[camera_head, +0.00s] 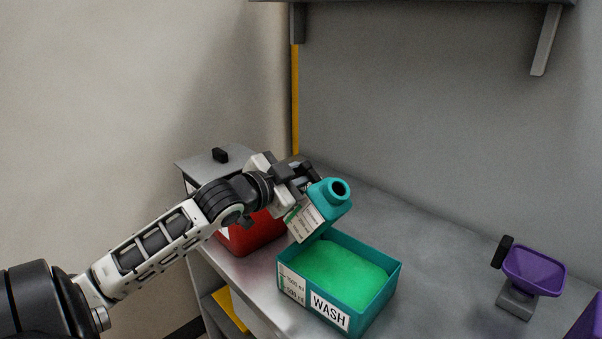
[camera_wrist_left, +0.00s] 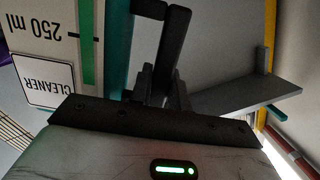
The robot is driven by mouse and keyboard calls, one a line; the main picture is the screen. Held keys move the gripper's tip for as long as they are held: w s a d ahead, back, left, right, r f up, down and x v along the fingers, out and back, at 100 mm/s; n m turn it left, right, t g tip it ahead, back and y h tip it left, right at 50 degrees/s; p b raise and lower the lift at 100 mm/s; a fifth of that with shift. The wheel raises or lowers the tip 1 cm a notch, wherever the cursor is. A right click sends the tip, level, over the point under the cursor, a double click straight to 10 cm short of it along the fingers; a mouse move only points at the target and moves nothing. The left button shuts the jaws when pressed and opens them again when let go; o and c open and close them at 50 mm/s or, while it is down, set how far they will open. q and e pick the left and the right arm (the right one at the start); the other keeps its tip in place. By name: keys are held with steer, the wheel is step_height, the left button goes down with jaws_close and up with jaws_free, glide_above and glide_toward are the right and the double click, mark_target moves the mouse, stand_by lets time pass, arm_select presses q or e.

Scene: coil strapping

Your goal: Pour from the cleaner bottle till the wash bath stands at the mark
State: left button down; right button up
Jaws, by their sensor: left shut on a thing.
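The teal cleaner bottle (camera_head: 334,205) is tilted above the back left part of the wash bath, its round mouth showing. My left gripper (camera_head: 306,186) is shut on it. In the left wrist view, the bottle (camera_wrist_left: 115,50) shows a CLEANER label, a 250 ml line and a green strip, upside down. The wash bath (camera_head: 375,308) is a teal open box with a WASH label. Bright green liquid (camera_head: 340,272) fills much of it. Its left side carries a scale with ml marks, too small to read surely against the level. No falling stream is visible. My right gripper is out of view.
A red container (camera_head: 247,237) stands behind and left of the bath, partly hidden by my arm. A purple scoop-like tray on a grey stand (camera_head: 535,270) is at right. The counter between is clear.

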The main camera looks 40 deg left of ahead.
arm_select(q)
steer(key=shift+r, duration=0.1)
steer(key=shift+r+m, duration=0.15)
steer(key=shift+m, duration=0.35)
steer(key=shift+d+r+m+y, duration=0.1)
steer(key=shift+m+y, duration=0.2)
steer(key=shift+m, duration=0.2)
steer(key=shift+d+m, duration=0.15)
steer(key=shift+m, duration=0.35)
